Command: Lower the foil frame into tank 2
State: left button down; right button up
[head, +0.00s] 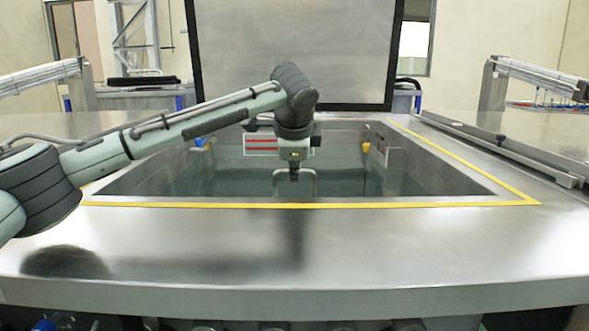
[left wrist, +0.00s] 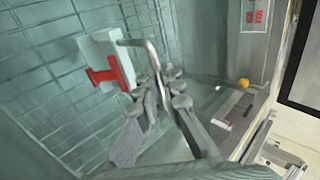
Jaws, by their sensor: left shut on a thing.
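My left gripper (head: 294,174) is over the open tank (head: 228,185), pointing down. It is shut on a bent metal handle (head: 314,184), which looks like the top of the foil frame. In the left wrist view the fingers (left wrist: 164,88) close around the bent handle (left wrist: 136,43). A white panel with a red H-shaped mark (left wrist: 105,76) shows beside the handle; I cannot tell whether it belongs to the frame. The rest of the frame is not clearly visible. The tank holds dark greenish liquid. I cannot read a tank number. My right gripper is not in view.
Yellow tape (head: 400,205) borders the tank opening on the steel deck (head: 420,250). A large grey panel in a black frame (head: 290,50) stands upright behind the tank. A long metal bar (head: 500,145) lies on the right deck. The front deck is clear.

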pick_arm(q)
jog(key=shift+r, duration=0.1)
jog(key=c, duration=1.6)
grip_release()
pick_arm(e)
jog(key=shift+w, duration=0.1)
